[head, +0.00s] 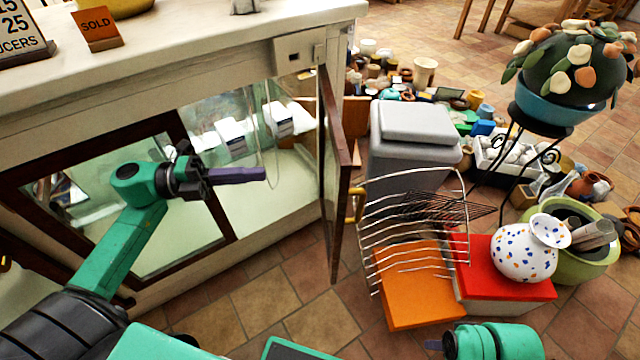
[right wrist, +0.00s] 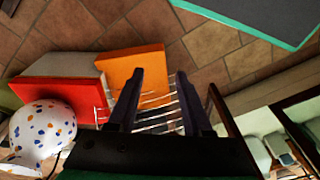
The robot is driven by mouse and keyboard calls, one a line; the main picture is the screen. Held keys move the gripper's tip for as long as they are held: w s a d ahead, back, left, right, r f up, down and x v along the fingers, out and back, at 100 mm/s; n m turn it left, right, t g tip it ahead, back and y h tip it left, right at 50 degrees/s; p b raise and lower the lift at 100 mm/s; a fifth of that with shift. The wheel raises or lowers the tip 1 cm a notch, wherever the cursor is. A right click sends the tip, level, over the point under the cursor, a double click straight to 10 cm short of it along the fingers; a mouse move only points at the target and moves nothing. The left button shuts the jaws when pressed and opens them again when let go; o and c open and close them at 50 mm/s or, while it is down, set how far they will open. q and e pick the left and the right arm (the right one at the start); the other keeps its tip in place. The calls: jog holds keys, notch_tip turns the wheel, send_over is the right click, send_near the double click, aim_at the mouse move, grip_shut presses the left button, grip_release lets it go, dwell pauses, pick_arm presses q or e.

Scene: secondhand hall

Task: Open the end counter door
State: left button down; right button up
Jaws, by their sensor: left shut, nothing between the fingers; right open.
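The end counter door (head: 336,170) is a dark wood-framed glass panel, hinged at the counter's right end. It stands swung well out from the counter, seen nearly edge-on, with a brass handle (head: 355,205) on its right side. The lit cabinet opening (head: 285,190) shows behind it. My left gripper (head: 264,174) is shut and empty in front of this opening, left of the door and apart from it. My right gripper (head: 432,345) is at the bottom edge, right of the door. Its fingers are apart and empty in the right wrist view (right wrist: 158,78).
A wire rack (head: 415,225) stands on an orange box (head: 418,285) right of the door. Beside it are a red box (head: 500,285), a spotted white vase (head: 525,252) and a grey bin (head: 412,150). Tiled floor (head: 310,325) in front of the door is clear.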

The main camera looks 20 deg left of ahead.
pick_arm(q)
jog(key=x, duration=1.3)
jog(key=shift+b, duration=0.35)
pick_arm(e)
jog(key=shift+s+r, duration=0.2)
jog(key=shift+r, duration=0.9)
pick_arm(q)
jog(key=shift+w+r, duration=0.1)
jog(key=shift+r, duration=0.05)
pick_arm(e)
jog(key=shift+r, duration=0.1)
pick_arm(q)
jog(key=w+d+n+t+y+p, duration=0.3)
jog(key=w+d+n+t+p, duration=0.1)
jog(key=d, duration=0.8)
jog(key=shift+w+d+t+p, duration=0.15)
jog(key=shift+w+t+p, duration=0.35)
jog(key=shift+w+p, duration=0.65)
pick_arm(e)
notch_tip(320, 180, down, 16)
jog(key=s+d, duration=0.1)
jog(key=d, duration=0.1)
jog(key=shift+s+d+h, duration=0.15)
jog(key=shift+s+h, duration=0.25)
pick_arm(q)
jog(key=shift+s, duration=0.1)
